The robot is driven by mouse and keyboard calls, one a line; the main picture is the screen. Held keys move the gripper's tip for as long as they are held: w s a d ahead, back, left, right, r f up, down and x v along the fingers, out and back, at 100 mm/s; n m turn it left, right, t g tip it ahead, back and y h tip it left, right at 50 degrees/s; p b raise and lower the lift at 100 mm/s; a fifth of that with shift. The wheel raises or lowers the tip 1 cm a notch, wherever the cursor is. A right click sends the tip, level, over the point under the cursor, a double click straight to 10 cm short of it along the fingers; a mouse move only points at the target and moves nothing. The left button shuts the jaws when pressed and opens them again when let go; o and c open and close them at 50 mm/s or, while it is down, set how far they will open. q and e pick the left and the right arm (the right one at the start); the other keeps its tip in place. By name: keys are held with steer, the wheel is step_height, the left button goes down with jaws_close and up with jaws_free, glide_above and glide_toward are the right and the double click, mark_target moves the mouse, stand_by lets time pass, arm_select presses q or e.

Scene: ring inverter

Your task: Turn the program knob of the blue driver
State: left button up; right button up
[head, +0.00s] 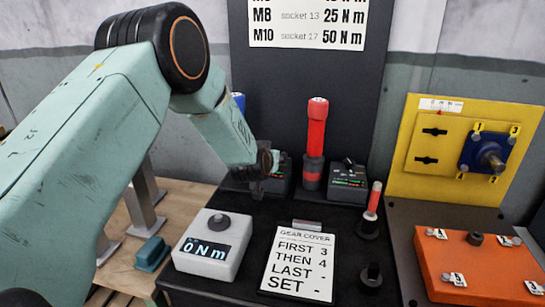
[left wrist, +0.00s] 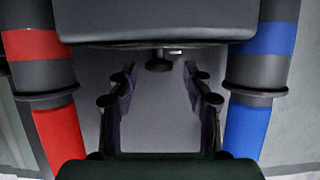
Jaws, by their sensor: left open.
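The blue driver (head: 238,103) stands at the back, mostly hidden behind my left arm in the head view; its blue body (left wrist: 251,130) shows at the right of the left wrist view. Its dark control box (head: 284,178) is partly covered by my left gripper (head: 262,180). The black program knob (left wrist: 159,62) shows in the left wrist view, projecting from the dark box (left wrist: 160,22). My left gripper's open fingers (left wrist: 160,80) are on either side of the knob's line, with visible gaps. The knob is hidden in the head view. My right gripper is not in view.
The red driver (head: 316,130) stands to the right, beside its own control box (head: 348,182). In front are a white "0 Nm" meter (head: 210,248) and a gear cover card (head: 299,262). An orange cover (head: 475,265) and yellow panel (head: 450,150) are at the right.

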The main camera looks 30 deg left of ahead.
arm_select(q)
steer(key=shift+w+d+r, duration=0.15)
steer(key=shift+d+r, duration=0.05)
steer(key=shift+w+a+f, duration=0.2)
steer(key=shift+w+a, duration=0.05)
steer(key=shift+a, duration=0.05)
steer(key=shift+w+a+f, duration=0.1)
steer(key=shift+w+f, duration=0.15)
steer(key=shift+w, duration=0.05)
steer(key=shift+s+d+r, duration=0.2)
steer(key=shift+d+r, duration=0.05)
steer(key=shift+c, duration=1.1)
steer(key=shift+s+r, duration=0.1)
steer(key=shift+c, duration=0.7)
steer(key=shift+a, duration=0.15)
steer(key=c, duration=0.3)
jaws_close()
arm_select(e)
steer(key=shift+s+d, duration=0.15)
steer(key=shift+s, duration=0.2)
